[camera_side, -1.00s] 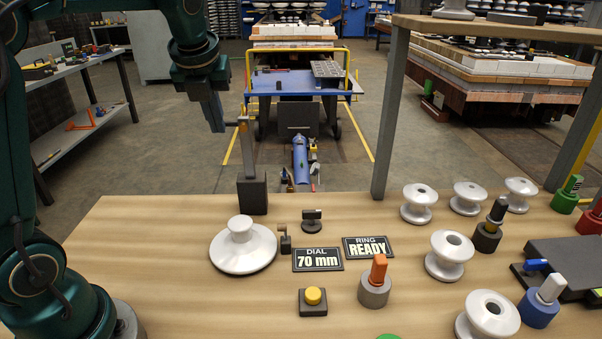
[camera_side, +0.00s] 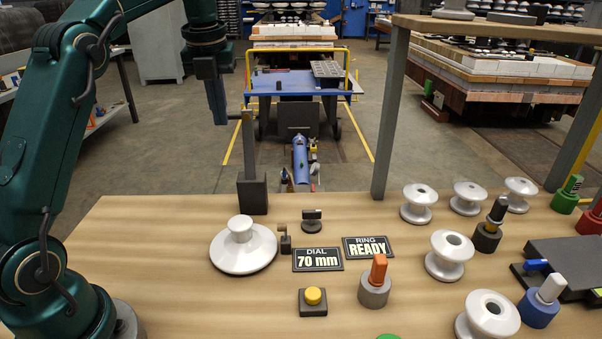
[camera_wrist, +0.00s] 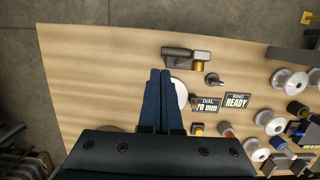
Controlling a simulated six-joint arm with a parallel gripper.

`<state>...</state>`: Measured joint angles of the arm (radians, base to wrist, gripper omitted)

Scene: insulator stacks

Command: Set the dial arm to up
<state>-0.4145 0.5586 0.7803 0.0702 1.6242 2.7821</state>
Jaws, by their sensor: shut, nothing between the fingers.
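The dial stand is a dark block with a tall grey post (camera_side: 250,150) at the back left of the table. A short thin piece (camera_side: 235,116) sticks out to the left near the post's top. I cannot tell surely whether this is the dial arm. The stand also shows from above in the wrist view (camera_wrist: 180,52). The dial sign (camera_side: 318,260) reads 70 mm. My gripper (camera_side: 220,122) hangs pointing down, just left of the post's top, with a small apparent gap. Its fingers (camera_wrist: 160,73) are shut and empty in the wrist view.
A white insulator (camera_side: 243,255) stands in front of the post. A black knob (camera_side: 312,222), a ring sign (camera_side: 368,247) reading READY, a yellow button (camera_side: 313,297) and an orange-topped peg (camera_side: 376,282) are to the right. More insulators stand farther right.

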